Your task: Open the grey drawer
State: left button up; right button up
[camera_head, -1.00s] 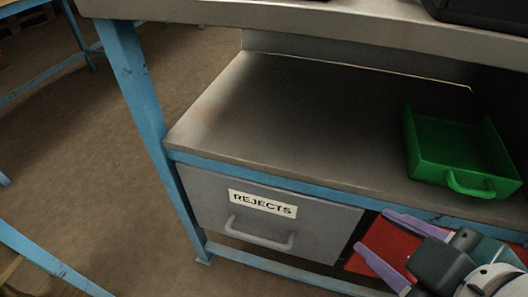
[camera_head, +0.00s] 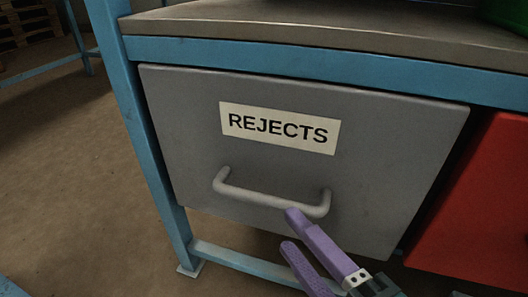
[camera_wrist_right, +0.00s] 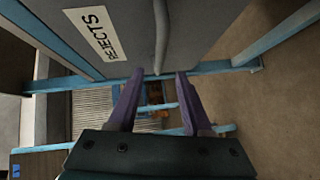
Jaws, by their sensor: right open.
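The grey drawer (camera_head: 300,175) is shut under the bench top and carries a white label reading REJECTS (camera_head: 280,128). Its grey bar handle (camera_head: 268,199) runs across the lower front. In the head view my right gripper (camera_head: 292,230) has purple fingers, open, just below the right end of the handle. In the right wrist view the handle (camera_wrist_right: 160,40) points between the two open fingers (camera_wrist_right: 160,76), with the drawer front (camera_wrist_right: 190,25) ahead and the label (camera_wrist_right: 95,32) at the upper left. I cannot tell whether the fingers touch the handle. My left gripper is not in view.
A red drawer front (camera_head: 480,215) is at the right. The blue bench leg (camera_head: 140,140) stands left of the grey drawer, and a blue lower rail (camera_head: 240,262) runs beneath it. A green bin (camera_head: 507,14) shows at the top right. The floor at the left is open.

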aim_at(268, 205)
jog(key=b+x, duration=0.4)
jog(key=x, duration=0.3)
jog(key=shift+w+a+f, duration=0.15)
jog(key=shift+w+f, duration=0.05)
jog(key=shift+w, duration=0.15)
jog(key=shift+w+a+r+b, duration=0.1)
jog(key=shift+w+a+b, duration=0.15)
jog(key=shift+w+b, duration=0.2)
grip_shut()
dwell(0.6)
